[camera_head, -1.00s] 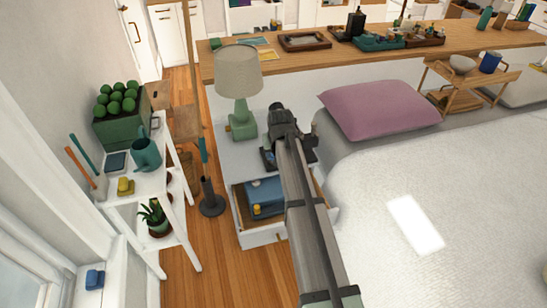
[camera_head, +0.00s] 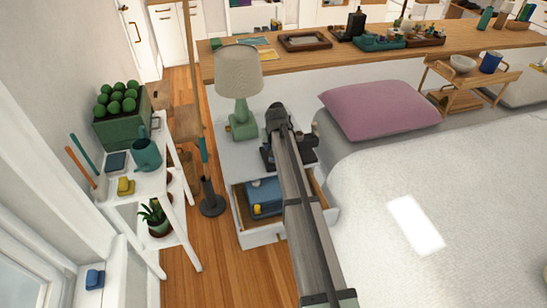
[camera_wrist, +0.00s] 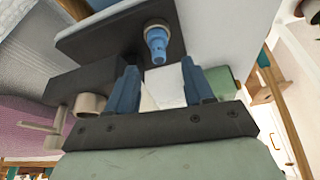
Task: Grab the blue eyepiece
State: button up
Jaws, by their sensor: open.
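The blue eyepiece (camera_wrist: 157,42) shows in the wrist view, set in a light ring on a dark body (camera_wrist: 108,35). My gripper (camera_wrist: 162,80) is open, with its two blue fingers apart and nothing seen between them but a pale surface behind. I cannot tell the exact gap. In the head view my gripper (camera_head: 277,125) is over the white nightstand (camera_head: 235,158), by a dark apparatus (camera_head: 305,147). My arm hides part of it, and the eyepiece cannot be made out there.
A green lamp (camera_head: 242,120) stands left of my gripper. The nightstand's drawer (camera_head: 262,237) is open, with a blue box (camera_head: 265,197) inside. The bed (camera_head: 440,200) with a pink pillow (camera_head: 378,110) is on the right, and a white plant stand (camera_head: 180,225) is on the left.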

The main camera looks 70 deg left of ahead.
jog(key=shift+x, duration=3.1)
jog(key=shift+w, duration=0.15)
jog(key=shift+c, duration=0.2)
grip_shut()
